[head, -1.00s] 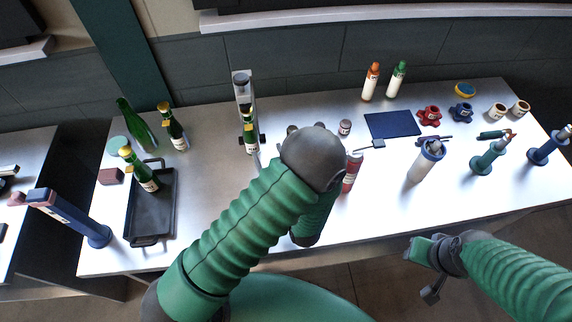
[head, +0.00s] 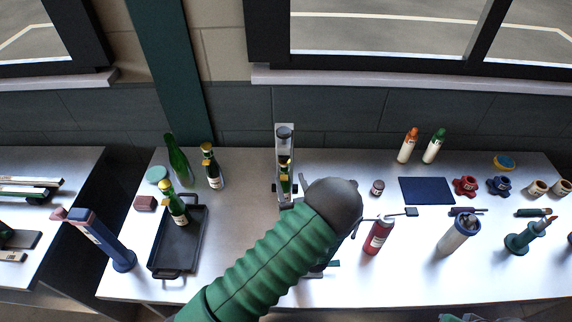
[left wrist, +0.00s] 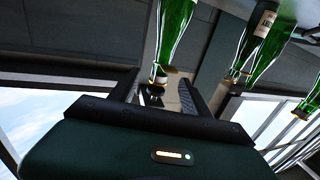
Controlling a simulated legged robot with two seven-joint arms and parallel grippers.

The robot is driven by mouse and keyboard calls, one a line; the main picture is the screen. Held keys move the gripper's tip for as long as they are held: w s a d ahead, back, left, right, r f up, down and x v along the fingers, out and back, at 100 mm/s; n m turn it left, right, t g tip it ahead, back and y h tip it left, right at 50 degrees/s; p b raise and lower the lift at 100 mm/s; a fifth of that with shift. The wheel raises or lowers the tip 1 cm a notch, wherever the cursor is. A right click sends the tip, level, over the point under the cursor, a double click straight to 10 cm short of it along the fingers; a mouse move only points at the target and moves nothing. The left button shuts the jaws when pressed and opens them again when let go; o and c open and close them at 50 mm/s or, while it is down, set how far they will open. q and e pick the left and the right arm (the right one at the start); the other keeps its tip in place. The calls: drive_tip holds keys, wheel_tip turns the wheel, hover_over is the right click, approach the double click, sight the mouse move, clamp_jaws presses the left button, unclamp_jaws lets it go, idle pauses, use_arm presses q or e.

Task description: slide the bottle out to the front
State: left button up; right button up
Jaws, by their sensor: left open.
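A dark green bottle with a gold top (head: 285,177) stands upright in the capsuling stand (head: 284,140) at the back of the table. My left arm crosses the middle of the head view, its bend just right of the stand, and hides most of the left gripper there. In the left wrist view, which is upside down, my left gripper (left wrist: 160,78) has its two fingers apart. A green bottle (left wrist: 171,35) shows beyond and between the fingertips; contact cannot be told. Only a sliver of my right arm shows at the bottom edge of the head view.
A black tray (head: 163,262) holds a bottle (head: 176,207), with more bottles (head: 212,168) behind it. A blue post tool (head: 105,238) stands left. A red cylinder (head: 378,237) and a white-grey cylinder (head: 452,238) stand right of my arm. A dark mat (head: 427,190) lies behind them.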

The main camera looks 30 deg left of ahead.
sight(285, 169)
use_arm(q)
drive_tip(key=p+x, duration=0.1)
drive_tip(key=x, duration=0.5)
drive_tip(key=shift+a, duration=0.25)
drive_tip(key=shift+w+a, duration=0.25)
drive_tip(key=shift+w, duration=0.2)
clamp_jaws()
